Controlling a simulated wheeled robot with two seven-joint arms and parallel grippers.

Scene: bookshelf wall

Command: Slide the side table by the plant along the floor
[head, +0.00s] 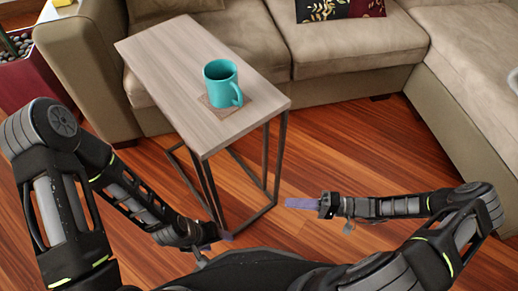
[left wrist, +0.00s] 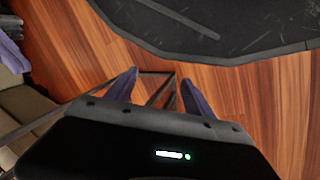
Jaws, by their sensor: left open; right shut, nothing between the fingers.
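The side table (head: 165,60) has a light wood top and a thin dark metal frame (head: 272,165). It stands upright on the wood floor in front of the sofa. A teal mug (head: 221,84) stands on a brown coaster (head: 222,108) on its top. My left gripper (head: 226,238) is open, low by the near foot of the frame. In the left wrist view dark frame bars (left wrist: 158,74) show between the open fingers; I cannot tell whether they touch. My right gripper (head: 302,203) is shut and empty, right of the frame and apart from it.
A beige sofa (head: 340,50) stands behind the table and turns along the right side. A dark red planter (head: 28,82) with pebbles is at the far left. Bare floor (head: 345,140) lies right of the table.

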